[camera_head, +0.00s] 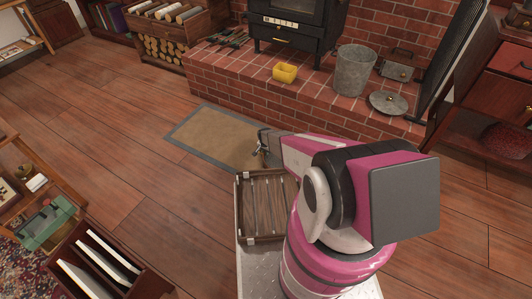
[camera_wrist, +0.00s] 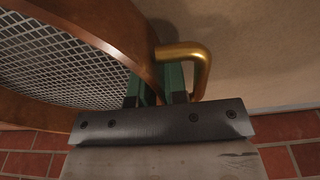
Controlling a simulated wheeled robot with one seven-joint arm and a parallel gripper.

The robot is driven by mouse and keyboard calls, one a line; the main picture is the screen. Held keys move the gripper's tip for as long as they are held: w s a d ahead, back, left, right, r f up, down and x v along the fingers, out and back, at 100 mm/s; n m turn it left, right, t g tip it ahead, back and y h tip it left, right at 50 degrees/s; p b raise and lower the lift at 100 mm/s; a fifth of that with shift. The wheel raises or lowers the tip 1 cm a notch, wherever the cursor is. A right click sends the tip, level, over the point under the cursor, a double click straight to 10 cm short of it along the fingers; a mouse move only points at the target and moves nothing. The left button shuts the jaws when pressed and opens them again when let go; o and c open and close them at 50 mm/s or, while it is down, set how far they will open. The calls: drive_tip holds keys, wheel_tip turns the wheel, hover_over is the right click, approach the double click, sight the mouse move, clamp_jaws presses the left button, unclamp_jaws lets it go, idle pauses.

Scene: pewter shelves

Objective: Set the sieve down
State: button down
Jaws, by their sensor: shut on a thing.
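The sieve (camera_wrist: 112,28) shows in the wrist view as a round brown wooden rim around a wire mesh (camera_wrist: 45,65). A bent brass bar (camera_wrist: 204,62) stands out from the rim on the right. My gripper (camera_wrist: 157,85) has green fingers on either side of the rim and is shut on it, next to the brass bar. In the head view my gripper (camera_head: 263,147) is small and dark, over the right end of the beige mat (camera_head: 208,134). I cannot make out the sieve in the head view; my arm may hide it.
A slatted wooden crate (camera_head: 238,215) stands close below my arm. The brick hearth (camera_head: 300,108) holds a yellow container (camera_head: 285,73), a metal bucket (camera_head: 354,72) and a round lid (camera_head: 388,103).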

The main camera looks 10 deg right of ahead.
drive_tip(key=shift+f, duration=0.15)
drive_tip(key=c, duration=1.1)
unclamp_jaws()
drive_tip(key=shift+c, duration=0.2)
drive_tip(key=r, duration=0.4)
drive_tip(key=s+r, duration=0.1)
drive_tip(key=r, duration=0.6)
drive_tip(key=shift+s+a+r, duration=0.15)
drive_tip(key=shift+a+r, duration=0.2)
drive_tip(key=shift+a, duration=0.05)
drive_tip(key=s+d+r+n, duration=0.2)
drive_tip(key=s+r, duration=0.7)
drive_tip(key=r, duration=0.5)
drive_tip(key=s+d+r+n, duration=0.3)
drive_tip(key=s+r, duration=0.6)
drive_tip(key=r, duration=0.5)
drive_tip(key=s+d+r+n+g, duration=0.1)
drive_tip(key=s+d+r+n, duration=0.1)
drive_tip(key=s+r, duration=0.7)
wheel_tip(320, 180, up, 6)
drive_tip(key=shift+s+d+f+y, duration=0.2)
drive_tip(key=shift+s+d+y, duration=0.2)
drive_tip(key=shift+d, duration=0.1)
